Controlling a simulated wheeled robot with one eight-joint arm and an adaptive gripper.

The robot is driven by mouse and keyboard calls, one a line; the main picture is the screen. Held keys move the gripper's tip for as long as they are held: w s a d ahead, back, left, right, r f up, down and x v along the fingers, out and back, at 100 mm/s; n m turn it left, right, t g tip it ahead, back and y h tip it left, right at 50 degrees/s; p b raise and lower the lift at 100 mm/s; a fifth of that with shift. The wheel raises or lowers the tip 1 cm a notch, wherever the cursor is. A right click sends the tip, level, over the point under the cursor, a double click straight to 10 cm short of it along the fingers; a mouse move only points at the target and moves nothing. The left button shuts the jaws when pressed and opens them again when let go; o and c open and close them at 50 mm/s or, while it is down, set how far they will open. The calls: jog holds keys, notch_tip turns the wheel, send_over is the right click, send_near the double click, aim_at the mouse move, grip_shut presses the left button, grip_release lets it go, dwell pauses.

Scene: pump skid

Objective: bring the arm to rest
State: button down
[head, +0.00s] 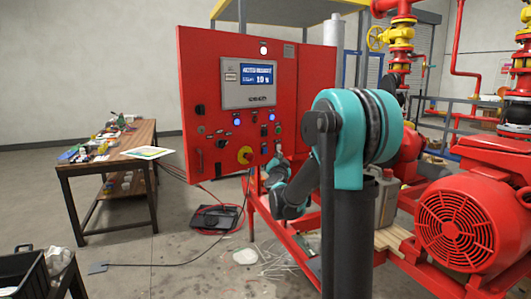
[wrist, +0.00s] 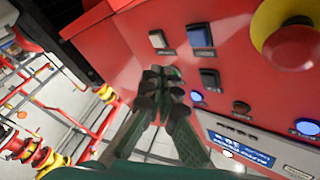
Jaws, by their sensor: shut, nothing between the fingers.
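My arm (head: 355,140), teal and dark grey, stands in front of the red control cabinet (head: 210,75) in the head view and bends down toward its lower right front. In the wrist view, my gripper (wrist: 163,75) has its dark fingers shut together with nothing between them. In the head view the gripper is small and mostly hidden by the arm.
The cabinet has a lit screen (head: 257,74) and a red-and-yellow stop knob (head: 245,155). A red motor (head: 455,230) and pipes stand on the right. A cluttered workbench (head: 130,145) stands on the left. A black case (head: 217,217) and cables lie on the floor.

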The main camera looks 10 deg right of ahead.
dwell(0.4)
jog(key=s+a+f+n+g+y, duration=0.35)
jog(key=s+f, duration=0.25)
jog(key=s, duration=0.2)
jog(key=s+a+f+n+g+y, duration=0.2)
jog(key=s+a+f+n+y, duration=0.25)
jog(key=s+f, duration=0.3)
jog(key=s+d+f+g+h, duration=0.1)
jog(key=s+d+f+g, duration=0.1)
jog(key=s+f, duration=0.4)
jog(key=s+d+f+n+g+h, duration=0.1)
jog(key=s+d+f+g, duration=0.2)
jog(key=s, duration=0.9)
jog(key=s+d+f+g+h, duration=0.2)
jog(key=s+f+g, duration=0.2)
jog(key=s+f, duration=0.4)
jog(key=shift+s+d+f+n, duration=0.3)
jog(key=shift+s+f, duration=0.05)
jog(key=shift+s, duration=0.5)
jog(key=shift+g, duration=0.25)
